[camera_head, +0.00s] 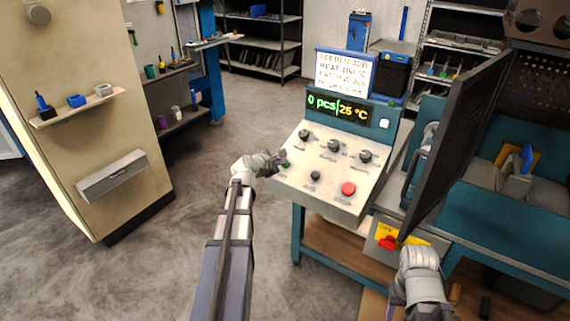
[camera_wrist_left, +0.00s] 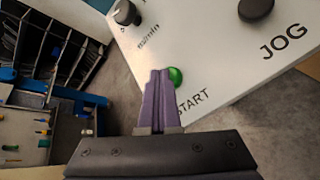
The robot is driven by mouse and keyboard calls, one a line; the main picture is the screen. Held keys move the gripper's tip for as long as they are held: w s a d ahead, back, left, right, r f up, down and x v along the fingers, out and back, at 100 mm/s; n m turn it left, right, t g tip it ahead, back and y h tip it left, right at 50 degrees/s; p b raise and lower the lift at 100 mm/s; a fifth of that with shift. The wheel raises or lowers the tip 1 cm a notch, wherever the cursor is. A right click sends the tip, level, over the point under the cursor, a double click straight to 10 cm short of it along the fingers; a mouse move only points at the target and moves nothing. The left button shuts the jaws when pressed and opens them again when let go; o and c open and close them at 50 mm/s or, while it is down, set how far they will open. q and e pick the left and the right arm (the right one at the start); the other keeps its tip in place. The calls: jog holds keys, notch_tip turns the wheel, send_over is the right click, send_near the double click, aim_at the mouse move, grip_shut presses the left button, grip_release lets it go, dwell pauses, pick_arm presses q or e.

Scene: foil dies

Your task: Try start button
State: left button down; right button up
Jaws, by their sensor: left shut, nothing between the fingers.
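The control panel (camera_head: 330,165) is a sloped light-grey console with several dark knobs and a red button. The green start button (camera_wrist_left: 176,76) sits at the panel's lower left corner, above the printed word START; it also shows small in the head view (camera_head: 286,165). My left gripper (camera_head: 283,157) is shut and empty, its purple fingers pointing at that corner. In the left wrist view its fingertips (camera_wrist_left: 159,73) are just left of the green button and overlap its edge. I cannot tell whether they touch it. My right arm shows at lower right; its gripper cannot be made out.
The display (camera_head: 338,107) above the panel reads 0 pcs and 25 °C. A red mushroom button (camera_head: 348,189) is at the panel's lower right. A dark open door (camera_head: 455,140) stands right of the console. The floor (camera_head: 180,240) to the left is clear.

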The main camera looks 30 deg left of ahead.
pick_arm(q)
jog(key=shift+f, duration=0.15)
dwell(0.4)
jog(key=shift+s+r+p, duration=0.25)
jog(key=shift+r+p, duration=0.55)
jog(key=shift+r, duration=0.15)
jog(key=r+p, duration=0.1)
jog(key=s+r+p, duration=0.1)
jog(key=r+p, duration=0.2)
jog(key=shift+s+a+r+p, duration=0.1)
jog(key=shift+s+r+p, duration=0.15)
jog(key=shift+r+p, duration=0.1)
dwell(0.5)
